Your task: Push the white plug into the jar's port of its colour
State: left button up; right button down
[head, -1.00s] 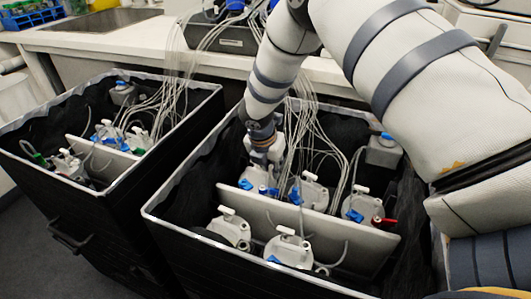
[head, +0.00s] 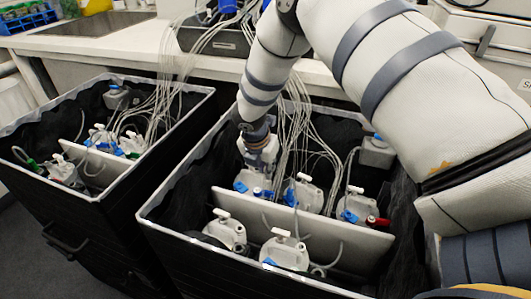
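Several white-lidded jars with T-shaped handles stand in the right black bin (head: 165,240). They include a back-left jar (head: 252,183), a back-middle jar (head: 303,195), a back-right jar (head: 353,206), a front-left jar (head: 229,233) and a front-middle jar (head: 287,252). The back jars carry blue fittings, and a red one (head: 378,222) sticks out beside the back-right jar. My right gripper (head: 258,146) points down at the back-left jar's top. Its fingers are too small and covered to tell their opening or whether they touch. I cannot pick out the white plug or its port. My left gripper is out of view.
A pale divider (head: 330,236) splits the right bin into front and back rows. Thin tubes (head: 300,125) hang from the bench (head: 120,42) into the bin close to my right gripper. A second black bin (head: 30,200) with similar jars stands at the left.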

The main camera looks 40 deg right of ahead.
dwell(0.3)
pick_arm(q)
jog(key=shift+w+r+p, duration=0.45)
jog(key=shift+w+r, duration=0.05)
pick_arm(e)
jog(key=shift+r, duration=1.05)
notch_tip(320, 180, up, 6)
jog(key=shift+r+p, duration=0.15)
jog(key=shift+p, duration=0.9)
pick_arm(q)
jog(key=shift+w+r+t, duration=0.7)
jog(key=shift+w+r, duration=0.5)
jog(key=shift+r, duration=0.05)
